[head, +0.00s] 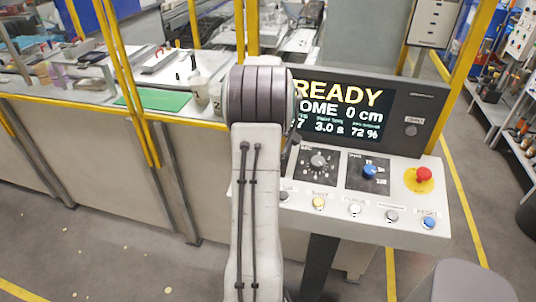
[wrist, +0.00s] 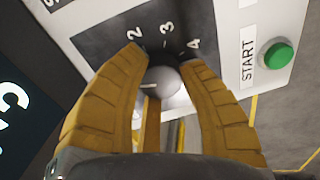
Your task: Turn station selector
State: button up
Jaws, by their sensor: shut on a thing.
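In the wrist view, a round grey knob (wrist: 163,84) sits on a dark plate marked 2, 3 and 4. A short white mark on the knob points left in that picture, away from these numbers. My gripper (wrist: 162,54) has its two yellow fingers on either side of the knob and is shut on it. In the head view, my arm hides the gripper and this knob. The control console (head: 432,202) stands behind and to the right of my arm.
A green START button (wrist: 279,56) lies right of the knob in the wrist view. The console also bears a grey dial (head: 318,162), a blue knob (head: 370,171), a red emergency button (head: 424,174) and a READY screen (head: 345,113). Yellow posts (head: 440,135) frame it.

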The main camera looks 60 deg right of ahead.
jog(key=shift+f, duration=0.1)
jog(key=o, duration=1.2)
jog(key=v, duration=1.2)
jog(key=shift+d, duration=0.15)
